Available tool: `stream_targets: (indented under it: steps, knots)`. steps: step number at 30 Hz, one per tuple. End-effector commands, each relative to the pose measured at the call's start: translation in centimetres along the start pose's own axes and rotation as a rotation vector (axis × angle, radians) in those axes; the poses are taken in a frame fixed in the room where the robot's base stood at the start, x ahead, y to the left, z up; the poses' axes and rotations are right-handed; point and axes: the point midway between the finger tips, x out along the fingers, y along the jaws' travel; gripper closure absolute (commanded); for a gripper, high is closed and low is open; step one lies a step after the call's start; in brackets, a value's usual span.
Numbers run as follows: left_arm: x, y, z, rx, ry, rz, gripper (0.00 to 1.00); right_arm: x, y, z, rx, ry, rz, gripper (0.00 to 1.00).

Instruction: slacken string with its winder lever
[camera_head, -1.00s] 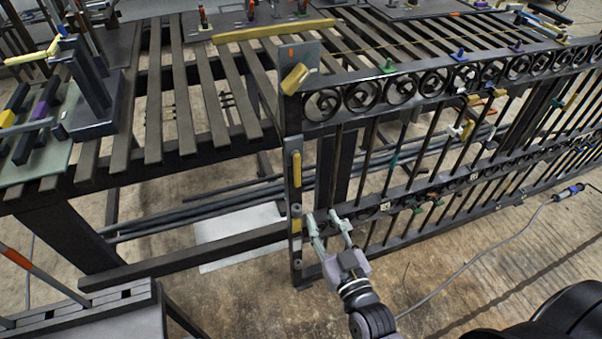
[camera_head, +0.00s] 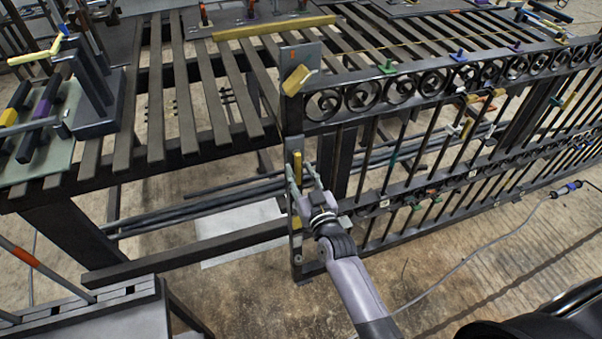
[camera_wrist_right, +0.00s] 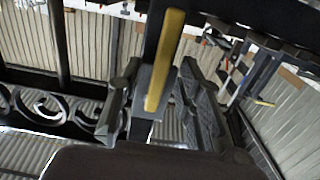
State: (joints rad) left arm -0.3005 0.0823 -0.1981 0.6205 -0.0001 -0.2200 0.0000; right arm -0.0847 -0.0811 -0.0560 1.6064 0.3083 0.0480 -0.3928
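The yellow lever (camera_head: 297,163) stands upright on the end post (camera_head: 292,147) of the black scroll gate. My right gripper (camera_head: 302,177) is at the lever's lower part, its fingers apart. In the right wrist view the yellow lever (camera_wrist_right: 165,55) stands between the two finger pads of my right gripper (camera_wrist_right: 158,100). I cannot tell whether either pad touches it. A thin yellowish line, perhaps the string (camera_head: 420,41), runs above the gate's top rail; I cannot tell how tight it is. My left gripper is not in view.
A yellow block (camera_head: 298,80) sits on the plate atop the post. The slatted bench (camera_head: 185,95) stands behind and left. Small coloured pegs and clips sit along the gate (camera_head: 400,95). A grey cable (camera_head: 480,258) lies on the floor at right. Floor before the gate is mostly clear.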

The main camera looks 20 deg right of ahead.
Motion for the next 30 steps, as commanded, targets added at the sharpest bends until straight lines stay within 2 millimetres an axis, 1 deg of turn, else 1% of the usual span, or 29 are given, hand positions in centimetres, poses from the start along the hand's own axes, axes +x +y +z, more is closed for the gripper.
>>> stream_targets:
  steps: [5,18,20,30]
  knots:
    - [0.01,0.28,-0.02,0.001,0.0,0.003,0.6,-0.02,0.0,0.0,0.0,0.0,0.0,0.67]
    - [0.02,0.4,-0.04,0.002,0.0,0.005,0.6,-0.05,0.01,0.0,0.0,0.0,0.0,0.97]
    - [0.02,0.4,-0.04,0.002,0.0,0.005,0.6,-0.05,0.01,-0.01,0.0,0.0,0.0,1.0]
    - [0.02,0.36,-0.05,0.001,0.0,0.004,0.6,-0.05,0.01,0.0,0.0,0.0,0.0,1.0]
